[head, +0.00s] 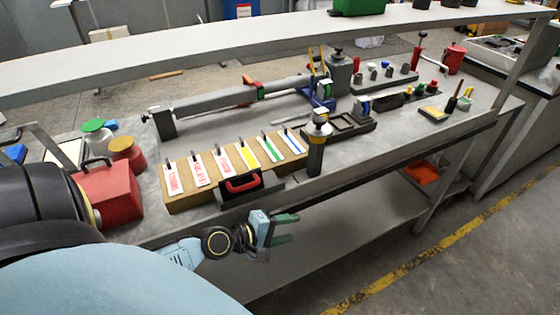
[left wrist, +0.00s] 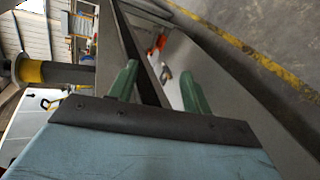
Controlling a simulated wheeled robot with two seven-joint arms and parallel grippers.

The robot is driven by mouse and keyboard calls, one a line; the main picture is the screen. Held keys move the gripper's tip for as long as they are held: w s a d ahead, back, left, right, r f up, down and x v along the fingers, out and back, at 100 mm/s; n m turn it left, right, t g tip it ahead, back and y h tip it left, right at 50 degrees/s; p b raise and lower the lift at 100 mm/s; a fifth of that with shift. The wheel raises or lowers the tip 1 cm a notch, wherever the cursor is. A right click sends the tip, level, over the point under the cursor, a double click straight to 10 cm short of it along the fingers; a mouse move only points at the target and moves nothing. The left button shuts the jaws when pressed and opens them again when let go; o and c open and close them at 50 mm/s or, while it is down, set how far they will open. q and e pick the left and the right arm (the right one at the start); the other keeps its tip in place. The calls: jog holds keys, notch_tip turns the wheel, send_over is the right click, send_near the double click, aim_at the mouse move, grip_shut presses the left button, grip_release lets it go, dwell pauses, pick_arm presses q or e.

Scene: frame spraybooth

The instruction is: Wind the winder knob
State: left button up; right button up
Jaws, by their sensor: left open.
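My left gripper (head: 288,229) is in front of the bench's front edge, its green fingers apart and empty. The fingers also show in the left wrist view (left wrist: 158,85), with the bench edge and floor beyond them. I cannot tell for sure which part is the winder knob. A dark upright post with a yellow band and a grey top (head: 317,130) stands at the bench's front edge, up and right of the gripper, apart from it. A dark cylinder with a yellow band (left wrist: 40,72) shows at left in the left wrist view, probably the same post. My right gripper is out of view.
A dark box with a red handle (head: 243,184) is at the front edge beside a board of coloured tags (head: 205,192). A red can (head: 108,192) stands left. A long grey tube (head: 215,97) lies behind. A shelf (head: 200,48) crosses above the bench. The space before the bench is open.

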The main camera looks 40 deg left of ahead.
pick_arm(q)
notch_tip(320, 180, down, 6)
jog(key=s+m+g, duration=0.1)
jog(key=m, duration=0.1)
jog(key=shift+s+a+y, duration=0.25)
jog(key=shift+s+y, duration=0.1)
jog(key=shift+y, duration=0.05)
jog(key=shift+o, duration=0.2)
